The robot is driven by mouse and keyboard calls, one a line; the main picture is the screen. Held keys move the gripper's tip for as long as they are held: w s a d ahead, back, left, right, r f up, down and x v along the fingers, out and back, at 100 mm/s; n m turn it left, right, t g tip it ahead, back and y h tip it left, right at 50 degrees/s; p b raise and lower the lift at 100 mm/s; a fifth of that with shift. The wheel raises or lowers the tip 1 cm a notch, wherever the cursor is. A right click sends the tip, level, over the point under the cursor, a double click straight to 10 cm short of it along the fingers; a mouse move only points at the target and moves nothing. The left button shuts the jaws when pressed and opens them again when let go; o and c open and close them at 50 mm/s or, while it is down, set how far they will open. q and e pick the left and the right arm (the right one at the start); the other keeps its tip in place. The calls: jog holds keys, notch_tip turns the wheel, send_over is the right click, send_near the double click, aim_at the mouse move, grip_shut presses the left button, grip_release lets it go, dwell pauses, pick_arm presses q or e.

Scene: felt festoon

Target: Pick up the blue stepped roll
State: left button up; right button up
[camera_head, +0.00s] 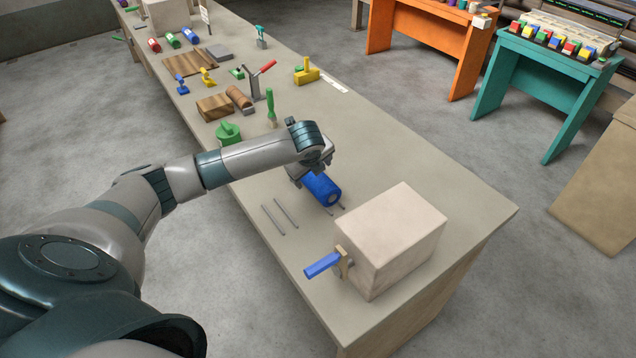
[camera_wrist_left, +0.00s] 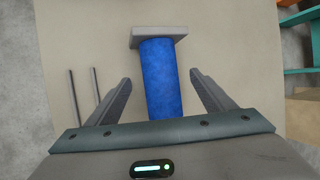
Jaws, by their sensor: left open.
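In the left wrist view the blue roll (camera_wrist_left: 160,75) runs up the picture between my two fingers. My left gripper (camera_head: 308,172) is at the far left end of the roll, with the hand partly hiding it. In the left wrist view the gripper (camera_wrist_left: 161,78) is open, with a visible gap between each finger and the roll. My right gripper is not in view.
A grey block (camera_wrist_left: 158,37) sits at the roll's far end in the wrist view. Two thin rods (camera_head: 287,213) lie left of the roll. A pale box (camera_head: 395,240) with a blue handle (camera_head: 322,265) stands close by. A green brush-like tool (camera_head: 271,108) stands behind my arm.

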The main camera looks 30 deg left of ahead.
aim_at(316, 178)
pick_arm(q)
jog(key=shift+w+d+f+p, duration=0.1)
jog(key=shift+d+f+p, duration=0.05)
jog(key=shift+f+p, duration=0.3)
jog(key=f, duration=0.1)
jog(key=w+f+p, duration=0.1)
jog(key=shift+f, duration=0.4)
jog(key=shift+w+a+f+p, duration=0.2)
jog(key=shift+w+f+p, duration=0.15)
jog(key=shift+f, duration=0.3)
jog(key=c, duration=1.5)
jog(key=shift+c, duration=0.2)
jog(key=shift+s+d+r, duration=0.1)
jog(key=shift+r, duration=0.05)
